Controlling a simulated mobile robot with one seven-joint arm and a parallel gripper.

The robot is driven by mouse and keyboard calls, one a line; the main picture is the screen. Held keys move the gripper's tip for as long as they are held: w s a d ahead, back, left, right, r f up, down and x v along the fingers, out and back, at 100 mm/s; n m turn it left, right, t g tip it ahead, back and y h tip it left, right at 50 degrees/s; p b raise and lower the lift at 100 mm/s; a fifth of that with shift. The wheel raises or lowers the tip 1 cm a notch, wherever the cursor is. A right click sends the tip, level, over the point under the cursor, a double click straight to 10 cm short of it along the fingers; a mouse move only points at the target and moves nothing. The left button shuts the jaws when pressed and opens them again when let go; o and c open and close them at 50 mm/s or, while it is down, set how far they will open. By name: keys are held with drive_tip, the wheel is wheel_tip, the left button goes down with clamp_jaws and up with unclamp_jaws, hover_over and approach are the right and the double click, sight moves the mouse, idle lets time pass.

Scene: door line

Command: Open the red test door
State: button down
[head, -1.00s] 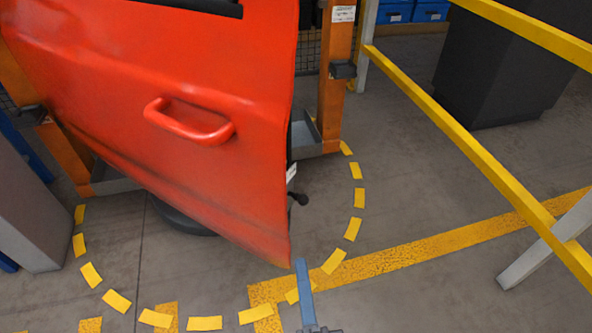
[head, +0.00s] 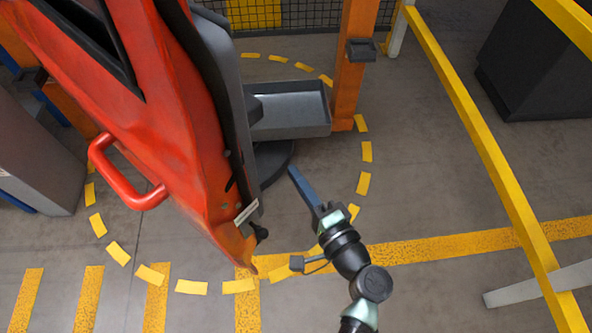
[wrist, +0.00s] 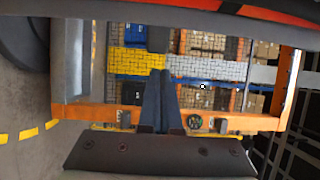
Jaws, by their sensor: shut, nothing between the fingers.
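The red test door (head: 165,120) stands swung open at the left of the head view, its edge and dark inner side facing right. Its red loop handle (head: 130,178) is on the outer face at the left. My gripper (head: 294,172) is shut and empty, with its blue fingers to the right of the door's edge, on the inner side. A gap shows between the fingers and the door. In the wrist view the closed fingers (wrist: 158,75) point forward, and a red strip of the door (wrist: 270,12) crosses the top right.
An orange post (head: 357,70) and a grey tray (head: 300,110) stand behind the door. Yellow rails (head: 475,130) and a dark cabinet (head: 540,65) are at the right. A dashed yellow arc (head: 192,287) marks the floor around the door. A grey block (head: 35,150) stands at the far left.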

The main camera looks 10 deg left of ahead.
drive_tip(key=w+a, duration=0.2)
drive_tip(key=a, duration=0.4)
drive_tip(key=shift+a+p, duration=0.3)
drive_tip(key=shift+a, duration=0.1)
